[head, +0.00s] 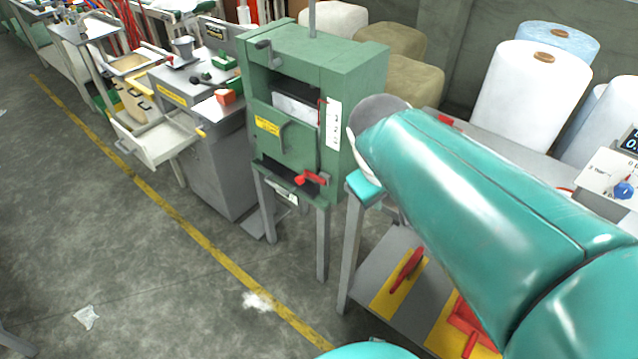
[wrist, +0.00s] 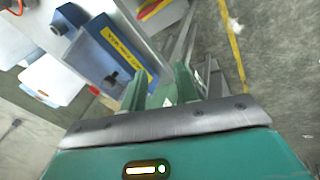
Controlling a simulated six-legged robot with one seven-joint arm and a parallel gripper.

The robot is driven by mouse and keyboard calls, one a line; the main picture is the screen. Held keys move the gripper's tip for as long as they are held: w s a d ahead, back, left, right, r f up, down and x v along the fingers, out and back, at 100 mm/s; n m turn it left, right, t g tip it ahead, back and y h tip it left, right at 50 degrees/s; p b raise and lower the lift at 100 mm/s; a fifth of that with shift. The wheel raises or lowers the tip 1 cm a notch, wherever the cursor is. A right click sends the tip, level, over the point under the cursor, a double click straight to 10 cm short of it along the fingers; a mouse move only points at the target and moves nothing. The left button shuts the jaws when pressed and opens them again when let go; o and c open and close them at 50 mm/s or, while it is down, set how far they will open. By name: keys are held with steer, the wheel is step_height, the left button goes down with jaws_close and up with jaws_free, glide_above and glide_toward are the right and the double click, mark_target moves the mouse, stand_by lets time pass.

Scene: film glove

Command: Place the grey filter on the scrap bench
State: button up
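My gripper (wrist: 161,80) shows in the wrist view as two green fingers standing apart on a metal bar. I make out no grey filter between them, though a pale green patch there is unclear. In the head view my teal arm reaches in from the right to beside the green press (head: 318,75), and its fingers are hidden. I cannot pick out the grey filter for certain in either view. No bench is marked as the scrap bench; a grey bench (head: 215,165) with an open drawer stands left of the press.
White film rolls (head: 520,95) stand behind my arm at the right. A low shelf (head: 375,290) with red handles on yellow plates is below it. A blue box (wrist: 105,55) with a yellow label shows in the wrist view. Floor at the left is mostly clear beyond a yellow line.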

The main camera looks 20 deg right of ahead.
steer(key=s+a+r+m+t+y, duration=0.1)
steer(key=s+a+m+t+y, duration=0.1)
steer(key=a, duration=0.8)
steer(key=shift+s+a+r+t+y, duration=0.15)
steer(key=shift+s+a+t+y, duration=0.3)
steer(key=shift+y, duration=0.45)
